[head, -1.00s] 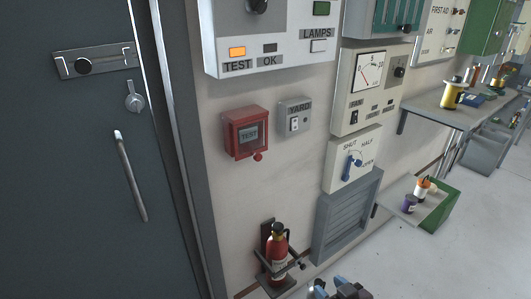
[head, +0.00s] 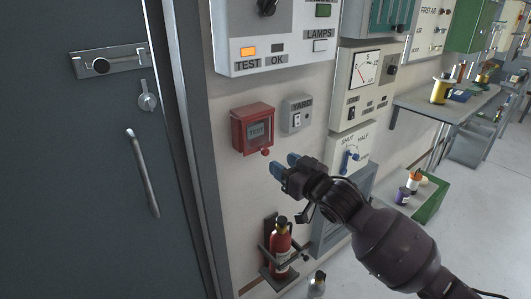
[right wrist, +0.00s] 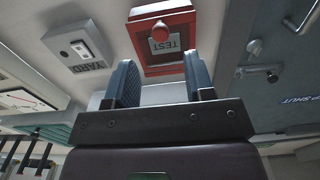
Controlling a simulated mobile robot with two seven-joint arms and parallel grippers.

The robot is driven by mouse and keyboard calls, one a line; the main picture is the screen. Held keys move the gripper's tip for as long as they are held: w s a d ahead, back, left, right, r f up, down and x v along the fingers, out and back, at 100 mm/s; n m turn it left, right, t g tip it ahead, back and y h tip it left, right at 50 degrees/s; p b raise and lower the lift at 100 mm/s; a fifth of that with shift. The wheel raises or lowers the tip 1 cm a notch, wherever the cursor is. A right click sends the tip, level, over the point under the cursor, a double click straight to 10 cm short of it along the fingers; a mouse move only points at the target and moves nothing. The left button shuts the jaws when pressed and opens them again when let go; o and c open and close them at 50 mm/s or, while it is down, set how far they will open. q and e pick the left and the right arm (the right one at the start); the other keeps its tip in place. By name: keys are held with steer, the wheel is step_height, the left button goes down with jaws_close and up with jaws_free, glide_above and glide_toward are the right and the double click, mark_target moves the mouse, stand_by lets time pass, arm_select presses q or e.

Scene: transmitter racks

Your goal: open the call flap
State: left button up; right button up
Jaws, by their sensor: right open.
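The flap looks shut, flat against the box. My right gripper (head: 285,165) is open and empty, just below and to the right of the knob, apart from it. In the right wrist view, which is upside down, the red box (right wrist: 160,50) and its knob (right wrist: 160,32) show beyond the two open fingers (right wrist: 160,72). My left gripper is out of view.
A grey YARD switch box (head: 296,114) sits right of the red box. A panel with TEST and OK lamps (head: 275,60) hangs above. A fire extinguisher (head: 281,245) stands below in a bracket. A grey door (head: 100,180) is at left.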

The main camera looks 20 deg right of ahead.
mark_target(267, 153)
steer(key=b+x, duration=0.1)
steer(key=x, duration=0.6)
steer(key=shift+w+a+f, duration=0.1)
steer(key=shift+w+a, duration=0.05)
steer(key=shift+w, duration=0.2)
jaws_close()
